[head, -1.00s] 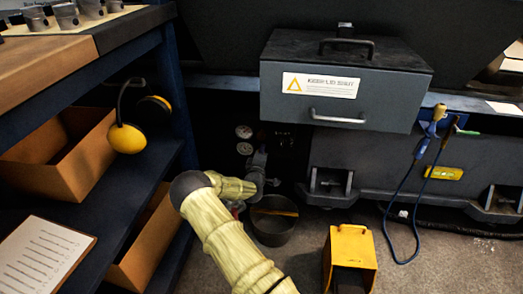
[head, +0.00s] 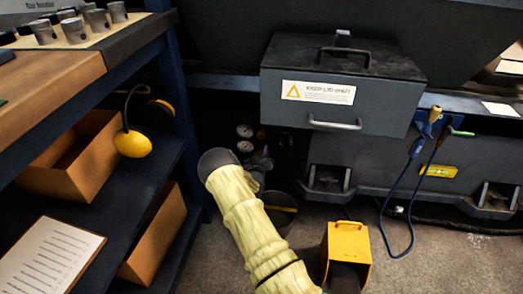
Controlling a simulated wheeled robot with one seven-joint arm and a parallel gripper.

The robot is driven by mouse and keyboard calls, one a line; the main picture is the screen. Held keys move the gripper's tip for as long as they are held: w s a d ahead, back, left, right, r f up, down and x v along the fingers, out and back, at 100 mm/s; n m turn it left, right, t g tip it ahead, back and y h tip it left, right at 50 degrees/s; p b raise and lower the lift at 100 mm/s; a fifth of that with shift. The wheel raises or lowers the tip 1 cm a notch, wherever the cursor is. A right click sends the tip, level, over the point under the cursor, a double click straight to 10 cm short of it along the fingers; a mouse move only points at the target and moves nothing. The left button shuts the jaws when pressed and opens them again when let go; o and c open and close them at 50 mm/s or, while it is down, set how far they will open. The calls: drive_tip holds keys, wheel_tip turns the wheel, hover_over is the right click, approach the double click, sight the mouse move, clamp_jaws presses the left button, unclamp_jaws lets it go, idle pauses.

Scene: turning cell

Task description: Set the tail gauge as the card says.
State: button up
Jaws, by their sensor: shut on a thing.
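Two small round gauges (head: 245,131) with pale faces sit one above the other on the dark panel at the back. Their readings are too small to tell, and I cannot tell which is the tail gauge. My gripper (head: 263,160) is just right of the lower gauge (head: 245,146), at the end of my yellow-sleeved arm. It is shut on a small part at the panel, which the gripper and wrist mostly hide. A sheet on a board (head: 50,258) lies on the shelf at lower left; its lines are unreadable, and I cannot tell if it is the card.
A grey drawer box (head: 340,88) overhangs on the right of the gauges. A dark bucket (head: 280,212) and a yellow box-like stand (head: 347,240) are on the floor by my arm. A blue cable (head: 393,220) hangs at right. Shelves with yellow ear defenders (head: 132,144) are at left.

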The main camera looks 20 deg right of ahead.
drive_tip(key=shift+d+m, duration=0.15)
drive_tip(key=shift+m, duration=0.35)
drive_tip(key=o, duration=1)
drive_tip(key=shift+a, duration=0.25)
